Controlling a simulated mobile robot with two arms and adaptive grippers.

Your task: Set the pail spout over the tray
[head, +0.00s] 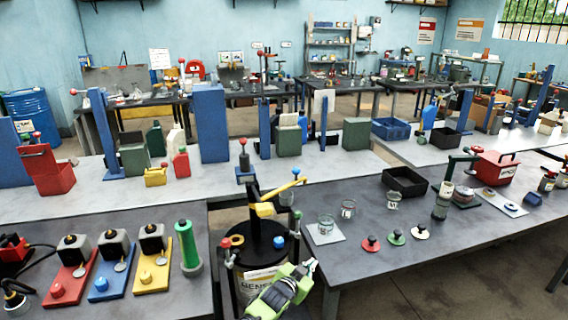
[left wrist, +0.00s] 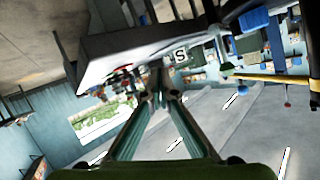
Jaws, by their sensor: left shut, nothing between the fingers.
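The pail (head: 262,276) has a black top and a white label, and stands in the gap between the front tables. A black post rises from its top, with a yellow fitting (head: 264,209) and a yellow arm ending in a blue knob; I cannot tell which part is the spout. None of these is over the black tray (head: 405,182), which lies on the right table. My green left gripper (head: 308,266) is shut and empty in front of the pail, hiding part of it. Its closed fingers (left wrist: 160,82) show in the left wrist view. My right gripper is out of view.
Small glasses (head: 326,225) and colored knobbed discs (head: 396,237) sit on the right table (head: 360,262). Colored bases (head: 107,283) and a green cylinder (head: 188,250) fill the left table.

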